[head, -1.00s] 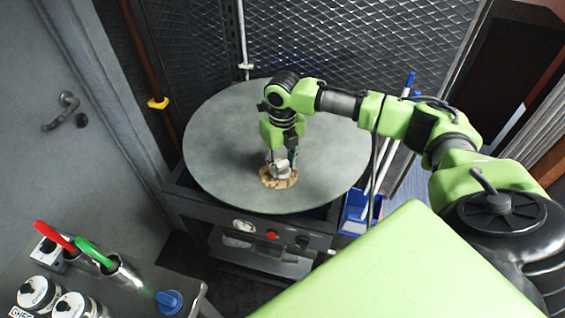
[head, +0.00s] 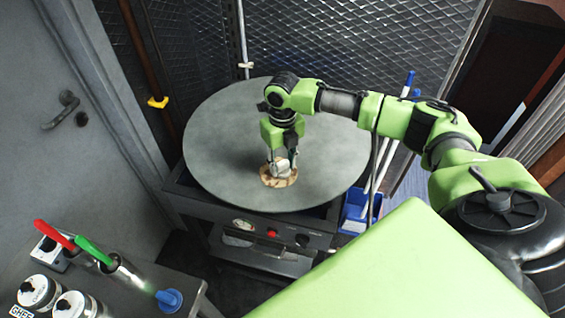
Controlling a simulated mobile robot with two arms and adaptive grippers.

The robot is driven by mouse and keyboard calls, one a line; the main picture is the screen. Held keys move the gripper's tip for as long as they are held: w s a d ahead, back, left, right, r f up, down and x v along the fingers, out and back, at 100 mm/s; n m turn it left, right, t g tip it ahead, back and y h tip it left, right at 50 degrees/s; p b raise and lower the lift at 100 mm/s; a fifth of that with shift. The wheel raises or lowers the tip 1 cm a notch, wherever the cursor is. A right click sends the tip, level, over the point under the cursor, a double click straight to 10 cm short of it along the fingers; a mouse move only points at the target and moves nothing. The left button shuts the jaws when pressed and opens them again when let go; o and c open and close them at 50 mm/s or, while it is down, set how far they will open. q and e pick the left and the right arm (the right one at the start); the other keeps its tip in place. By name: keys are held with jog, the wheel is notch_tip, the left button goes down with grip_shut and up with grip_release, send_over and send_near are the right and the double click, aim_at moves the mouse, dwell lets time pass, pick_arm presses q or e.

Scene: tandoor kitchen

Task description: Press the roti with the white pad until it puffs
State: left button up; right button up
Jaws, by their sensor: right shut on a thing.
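The roti (head: 266,181), small, round and browned in patches, lies on the front part of the round grey griddle (head: 225,150). My right gripper (head: 282,161) points down over it and is shut on the white pad (head: 281,168). The pad is at the roti and seems to touch it, but the contact is partly hidden by the fingers. I cannot tell whether the roti is puffed. My left gripper is not in view.
The griddle's stand has a gauge, a red knob (head: 271,233) and a dark knob. A counter at the lower left holds jars (head: 41,292) and a cup with red and green-handled tools. A blue bin (head: 355,212) stands right of the griddle. Mesh walls stand behind.

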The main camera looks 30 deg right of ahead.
jog(key=shift+s+f, duration=0.15)
jog(key=shift+f, duration=0.05)
dwell(1.2)
jog(key=shift+r+p, duration=0.1)
jog(key=shift+p, duration=0.25)
jog(key=shift+r+p, duration=0.85)
jog(key=shift+p, duration=0.05)
notch_tip(320, 180, up, 6)
jog(key=p, duration=0.5)
jog(key=shift+f, duration=0.25)
jog(key=shift+w+f, duration=0.2)
dwell(1.2)
jog(key=shift+w+a+f+b, duration=0.25)
jog(key=shift+f+b, duration=0.25)
jog(key=shift+f, duration=0.45)
jog(key=shift+w+a+f+b, duration=0.3)
jog(key=shift+f+b, duration=0.2)
jog(key=shift+f, duration=0.4)
jog(key=shift+w+a+f+b, duration=0.25)
jog(key=shift+f+b, duration=0.25)
jog(key=shift+f, duration=0.45)
jog(key=shift+f, duration=0.5)
